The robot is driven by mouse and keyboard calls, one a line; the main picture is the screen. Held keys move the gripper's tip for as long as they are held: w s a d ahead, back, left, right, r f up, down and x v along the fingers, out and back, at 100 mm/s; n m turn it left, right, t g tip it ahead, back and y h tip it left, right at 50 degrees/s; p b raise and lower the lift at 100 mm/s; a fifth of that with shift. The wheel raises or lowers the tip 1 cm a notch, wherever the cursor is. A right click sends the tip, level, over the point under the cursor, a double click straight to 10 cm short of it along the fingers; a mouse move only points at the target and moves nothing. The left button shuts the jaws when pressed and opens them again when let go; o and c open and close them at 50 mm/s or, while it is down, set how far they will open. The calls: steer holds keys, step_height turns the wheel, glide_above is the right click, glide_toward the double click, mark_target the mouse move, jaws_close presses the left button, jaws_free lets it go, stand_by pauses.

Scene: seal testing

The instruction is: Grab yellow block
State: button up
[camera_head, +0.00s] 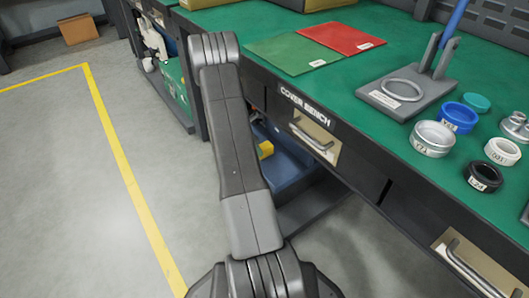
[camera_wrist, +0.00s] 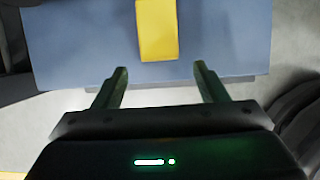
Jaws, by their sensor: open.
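The yellow block (camera_wrist: 157,30) lies on a blue-grey surface (camera_wrist: 80,45) at the top middle of the wrist view. In the head view a small part of the yellow block (camera_head: 265,149) shows just right of my arm, below the bench; my arm hides the rest. My gripper (camera_wrist: 160,75) is open and empty in the wrist view. Its two fingers point toward the block, one to each side of its line, and the block appears beyond the fingertips. My gripper's end is not visible in the head view.
A green-topped bench (camera_head: 390,125) labelled COVER BENCH stands at the right, with a drawer handle (camera_head: 312,134). On it are a red mat (camera_head: 343,38), a green mat (camera_head: 293,53), a grey stand (camera_head: 405,95) and several rings. Grey floor (camera_head: 60,170) at the left is clear.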

mark_target(263, 146)
steer(key=shift+w+d, duration=0.75)
steer(key=shift+d, duration=0.35)
steer(key=b+x, duration=0.2)
steer(key=x, duration=0.1)
steer(key=b+x, duration=0.1)
steer(key=x, duration=0.1)
steer(key=shift+w+d, duration=0.25)
steer(key=shift+d, duration=0.1)
steer(key=c, duration=1.3)
